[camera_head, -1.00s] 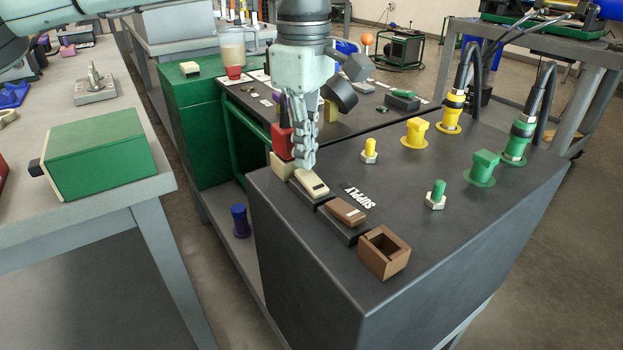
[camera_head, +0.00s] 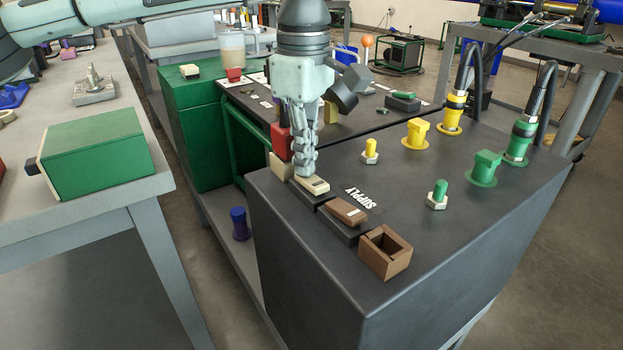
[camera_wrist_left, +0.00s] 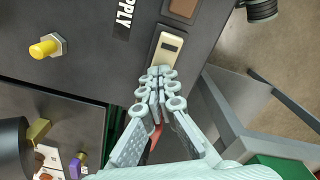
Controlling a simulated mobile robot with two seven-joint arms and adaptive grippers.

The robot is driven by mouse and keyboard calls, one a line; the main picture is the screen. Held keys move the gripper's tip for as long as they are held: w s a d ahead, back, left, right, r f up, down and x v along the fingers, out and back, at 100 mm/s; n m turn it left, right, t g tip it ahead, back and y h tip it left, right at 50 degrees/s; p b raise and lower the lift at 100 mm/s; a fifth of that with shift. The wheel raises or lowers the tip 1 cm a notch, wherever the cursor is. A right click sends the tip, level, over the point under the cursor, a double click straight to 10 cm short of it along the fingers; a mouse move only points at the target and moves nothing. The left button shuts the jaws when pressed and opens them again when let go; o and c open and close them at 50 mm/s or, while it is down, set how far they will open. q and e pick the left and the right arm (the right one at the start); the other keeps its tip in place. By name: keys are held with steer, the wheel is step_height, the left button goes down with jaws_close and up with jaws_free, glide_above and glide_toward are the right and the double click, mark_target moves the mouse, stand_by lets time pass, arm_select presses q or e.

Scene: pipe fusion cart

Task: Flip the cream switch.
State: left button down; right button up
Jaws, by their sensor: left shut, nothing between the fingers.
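The cream switch (camera_head: 313,186) is a rocker on a black base on top of the dark cabinet, beside the brown switch (camera_head: 347,211). My left gripper (camera_head: 306,172) points down with its fingers shut and empty, the tips at the far end of the cream rocker. In the left wrist view the cream switch (camera_wrist_left: 167,48) shows just beyond the shut fingertips (camera_wrist_left: 160,72), which cover its near end. They look touching or nearly so. My right gripper is not in view.
A brown open box (camera_head: 385,252) stands at the cabinet's near corner. A cream block (camera_head: 281,167) and a red object (camera_head: 281,138) are close behind the gripper. A green box (camera_head: 95,152) lies on the left bench.

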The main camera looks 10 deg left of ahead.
arm_select(q)
steer(key=shift+r, duration=0.1)
steer(key=shift+r+p, duration=2.3)
steer(key=shift+r, duration=1.1)
